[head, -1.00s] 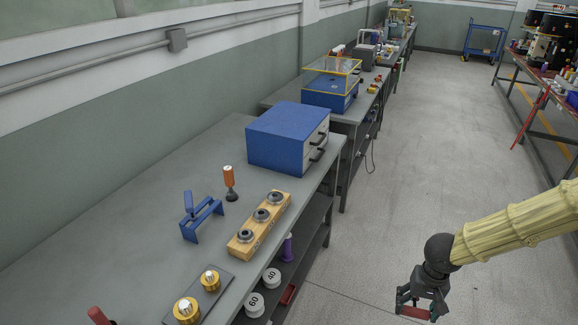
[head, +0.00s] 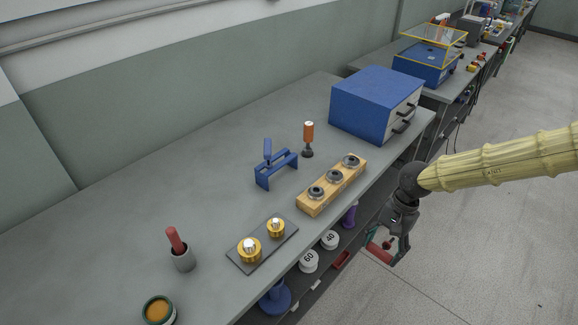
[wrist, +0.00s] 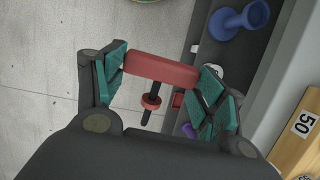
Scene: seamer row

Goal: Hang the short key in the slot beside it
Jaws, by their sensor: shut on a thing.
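My gripper (head: 383,247) is shut on a red-handled key (head: 377,253), over the floor in front of the bench's front edge. In the wrist view the red crossbar (wrist: 160,68) lies between the teal finger pads, with a black shaft (wrist: 150,112) and a red collar on it. A blue rack (head: 277,170) stands on the bench, away from my gripper.
Near the rack are an orange-handled tool (head: 308,138), a wooden block with rings (head: 309,206) and a dark plate (head: 243,262) with brass parts. A blue cabinet (head: 372,103) stands further back. Spools (head: 308,261) sit on the lower shelf. The bench behind the rack is clear.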

